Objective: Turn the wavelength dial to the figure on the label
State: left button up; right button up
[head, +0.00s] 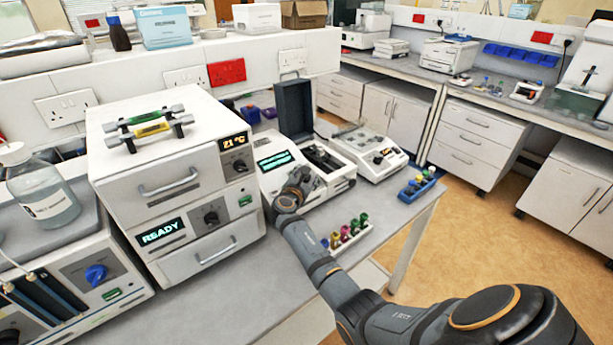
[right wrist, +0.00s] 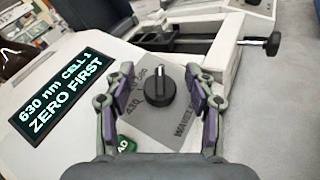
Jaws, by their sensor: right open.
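The wavelength dial (right wrist: 159,86) is a black knob with a pale pointer line on a grey plate (right wrist: 150,122) in the right wrist view. Figures are printed around it, "430" among them, partly hidden by the fingers. My right gripper (right wrist: 165,88) is open, with one finger on each side of the dial and a gap on both sides. The display (right wrist: 62,102) reads "630 nm CELL 1 ZERO FIRST". In the head view my right gripper (head: 291,192) is over the front of the white instrument (head: 268,178) and hides the dial. My left gripper is not in view.
A green button (right wrist: 124,144) sits close to the left finger. The instrument's dark lid (head: 294,109) stands open behind it. A rack of coloured-cap vials (head: 350,236) stands to the right of my arm, and a blue rack (head: 417,186) lies near the bench edge.

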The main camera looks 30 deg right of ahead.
jog(key=v, duration=1.2)
jog(key=shift+f, duration=0.1)
